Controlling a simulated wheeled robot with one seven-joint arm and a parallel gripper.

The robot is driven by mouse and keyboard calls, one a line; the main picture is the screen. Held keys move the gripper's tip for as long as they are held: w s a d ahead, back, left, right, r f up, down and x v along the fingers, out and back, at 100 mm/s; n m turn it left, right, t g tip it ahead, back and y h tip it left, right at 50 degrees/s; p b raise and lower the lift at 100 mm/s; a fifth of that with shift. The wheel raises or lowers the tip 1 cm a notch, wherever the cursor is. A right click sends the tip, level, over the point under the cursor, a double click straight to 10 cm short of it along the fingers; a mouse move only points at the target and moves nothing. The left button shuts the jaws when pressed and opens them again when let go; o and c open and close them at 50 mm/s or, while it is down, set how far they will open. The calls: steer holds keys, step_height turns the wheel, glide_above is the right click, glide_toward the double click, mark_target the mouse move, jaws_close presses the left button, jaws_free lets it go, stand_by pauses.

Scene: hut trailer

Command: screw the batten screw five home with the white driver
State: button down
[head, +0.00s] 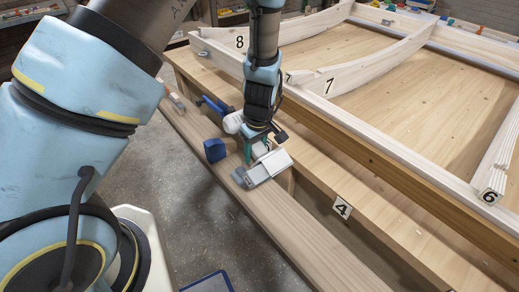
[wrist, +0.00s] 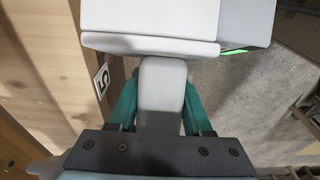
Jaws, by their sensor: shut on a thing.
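The white driver (head: 270,167) has a pale boxy body with a grey end. In the head view it is at my gripper (head: 254,146), over the long plank. In the wrist view my gripper (wrist: 160,92) has its teal fingers shut on either side of the driver's pale grip (wrist: 163,72). The driver's wide white body (wrist: 150,17) fills the top of that view, with a green strip at its right. I cannot tell whether the driver touches the plank. A number 5 label (wrist: 102,80) is on the wood left of the driver. I cannot make out batten screw five.
The wooden frame with curved ribs (head: 360,70) lies on the bench, with number labels. A number 4 label (head: 341,207) is on the bench edge. A blue block (head: 215,150) and blue-handled tool (head: 213,104) are near my gripper. The plank's near end (head: 310,250) is clear.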

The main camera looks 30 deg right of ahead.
mark_target(258, 169)
steer(key=s+a, duration=0.1)
steer(key=s, duration=0.1)
steer(key=s+a, duration=0.1)
steer(key=s, duration=0.2)
steer(key=s+a+p, duration=0.1)
steer(key=s, duration=0.1)
steer(key=shift+s, duration=0.35)
